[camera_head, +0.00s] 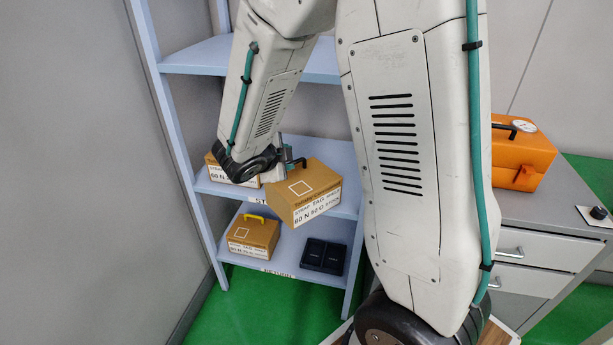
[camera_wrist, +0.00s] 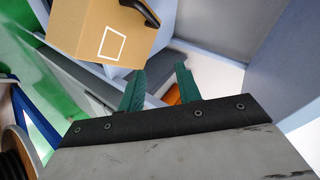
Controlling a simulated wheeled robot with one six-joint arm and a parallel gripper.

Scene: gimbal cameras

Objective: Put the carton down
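A brown carton (camera_head: 304,190) with a white label, a white square outline and a dark top handle shows at the front of the middle shelf (camera_head: 345,175). It is turned at an angle and overlaps the shelf's front edge. I cannot tell how fully it rests on the shelf. In the wrist view the carton (camera_wrist: 100,38) is at the upper left, its black handle beyond my fingertips. My gripper (camera_wrist: 159,78) has its two green fingers apart with nothing between them. In the head view my gripper (camera_head: 284,158) is just behind the carton's top, partly hidden.
Another carton (camera_head: 228,171) stands left on the middle shelf, partly behind my arm. A carton with a yellow handle (camera_head: 253,234) and a black bin (camera_head: 323,256) are on the lower shelf (camera_head: 290,262). An orange case (camera_head: 521,158) sits on a grey drawer cabinet (camera_head: 545,210) at right.

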